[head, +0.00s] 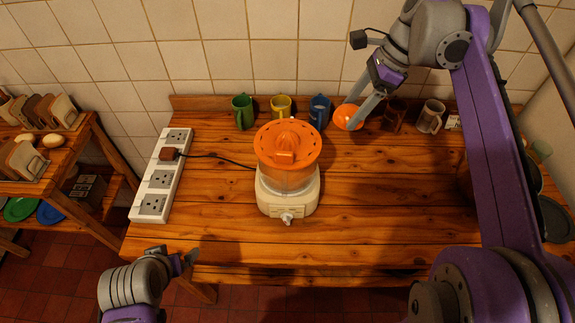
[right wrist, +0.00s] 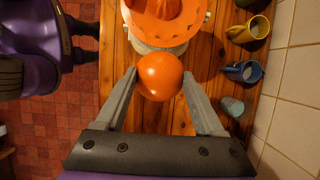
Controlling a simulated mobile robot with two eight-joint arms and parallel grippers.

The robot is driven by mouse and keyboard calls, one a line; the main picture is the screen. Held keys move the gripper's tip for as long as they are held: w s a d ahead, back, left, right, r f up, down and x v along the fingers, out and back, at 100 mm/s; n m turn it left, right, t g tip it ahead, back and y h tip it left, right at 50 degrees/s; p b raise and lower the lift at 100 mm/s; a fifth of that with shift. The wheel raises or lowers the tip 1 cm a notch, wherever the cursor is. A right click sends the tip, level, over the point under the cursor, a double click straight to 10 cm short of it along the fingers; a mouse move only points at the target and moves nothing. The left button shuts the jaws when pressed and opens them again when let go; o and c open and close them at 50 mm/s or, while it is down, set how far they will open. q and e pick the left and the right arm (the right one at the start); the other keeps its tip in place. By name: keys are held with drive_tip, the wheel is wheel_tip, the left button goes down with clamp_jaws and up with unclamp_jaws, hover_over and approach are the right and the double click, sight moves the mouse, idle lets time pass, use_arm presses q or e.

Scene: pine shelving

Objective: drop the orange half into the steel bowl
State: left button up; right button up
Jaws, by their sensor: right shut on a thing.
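The orange half (head: 344,119) is between the fingertips of my right gripper (head: 354,112), near the back of the wooden table. In the right wrist view the orange half (right wrist: 160,76) shows its rounded skin, with the right gripper's fingers (right wrist: 159,82) on both sides of it. I cannot make out a steel bowl in either view; my right arm hides part of the table's right side. My left gripper (head: 187,261) is low at the front left, off the table edge; its jaw opening is unclear.
An orange-topped juicer (head: 288,193) stands mid-table. Green (head: 242,112), yellow (head: 280,108) and blue (head: 319,112) mugs line the back, with brown (head: 394,115) and pale (head: 431,117) mugs further right. A white power strip (head: 161,178) lies left. The table's front right is clear.

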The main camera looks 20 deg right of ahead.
use_arm(q)
drive_tip(key=shift+w+r+p, duration=0.55)
drive_tip(key=shift+r+p, duration=0.05)
drive_tip(key=shift+r, duration=0.3)
use_arm(e)
drive_tip(key=s+d+f, duration=0.4)
drive_tip(key=d, duration=1)
drive_tip(key=s+d+f, duration=0.4)
drive_tip(key=d, duration=1)
drive_tip(key=s+d+f, duration=0.4)
drive_tip(key=d, duration=1.1)
drive_tip(key=shift+s+f, duration=0.15)
drive_tip(key=shift+f, duration=0.05)
drive_tip(key=shift+a, duration=0.1)
use_arm(q)
drive_tip(key=shift+s+f+b, duration=0.45)
drive_tip(key=shift+s+f, duration=0.1)
drive_tip(key=shift+f, duration=0.15)
use_arm(e)
drive_tip(key=shift+x, duration=0.85)
drive_tip(key=o, duration=1.4)
drive_tip(key=shift+c, duration=0.2)
use_arm(q)
drive_tip(key=shift+w, duration=0.1)
